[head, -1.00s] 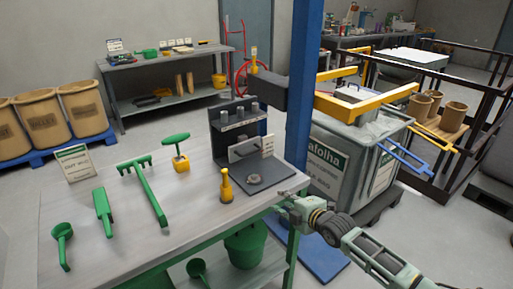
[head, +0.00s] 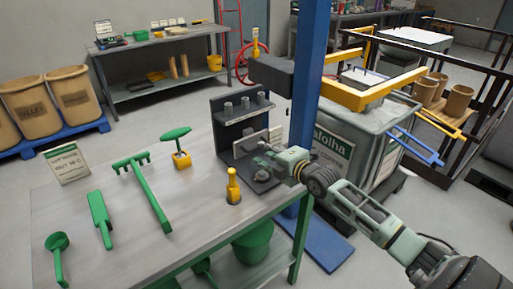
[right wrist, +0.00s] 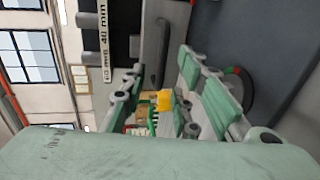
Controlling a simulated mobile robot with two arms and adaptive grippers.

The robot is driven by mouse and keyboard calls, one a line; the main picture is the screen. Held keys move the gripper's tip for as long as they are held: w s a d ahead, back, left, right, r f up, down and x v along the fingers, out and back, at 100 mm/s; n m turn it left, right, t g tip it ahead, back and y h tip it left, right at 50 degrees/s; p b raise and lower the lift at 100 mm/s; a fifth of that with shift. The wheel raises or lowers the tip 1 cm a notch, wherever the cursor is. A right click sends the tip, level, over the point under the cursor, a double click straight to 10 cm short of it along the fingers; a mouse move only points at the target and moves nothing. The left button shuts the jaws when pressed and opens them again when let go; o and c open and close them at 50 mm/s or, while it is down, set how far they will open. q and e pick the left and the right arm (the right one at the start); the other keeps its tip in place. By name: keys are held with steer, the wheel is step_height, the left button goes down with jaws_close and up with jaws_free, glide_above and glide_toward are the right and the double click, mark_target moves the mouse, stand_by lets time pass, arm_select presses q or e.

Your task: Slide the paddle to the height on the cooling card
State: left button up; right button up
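A dark upright stand (head: 226,112) sits at the bench's far right corner, with several short grey cylinders on its shelf. Below the shelf is a pale plate with a dark handle (head: 250,143), which may be the paddle; my gripper partly hides it. In the right wrist view the pale plate (right wrist: 150,45) shows beside a strip of mm marks (right wrist: 104,40). A white card (head: 68,163) stands at the bench's left; its small print is hard to read. My right gripper (head: 262,157) is in front of the plate, its fingers apart and empty (right wrist: 160,100). My left gripper is out of view.
A blue post (head: 307,80) rises right of the stand.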

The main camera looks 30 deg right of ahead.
mark_target(257, 148)
steer(key=x, duration=0.3)
steer(key=shift+w+f, duration=0.15)
steer(key=shift+w, duration=0.25)
steer(key=shift+w+f, duration=0.15)
steer(key=shift+w, duration=0.4)
steer(key=c, duration=0.4)
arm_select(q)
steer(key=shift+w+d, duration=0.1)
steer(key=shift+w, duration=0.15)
arm_select(e)
jaws_close()
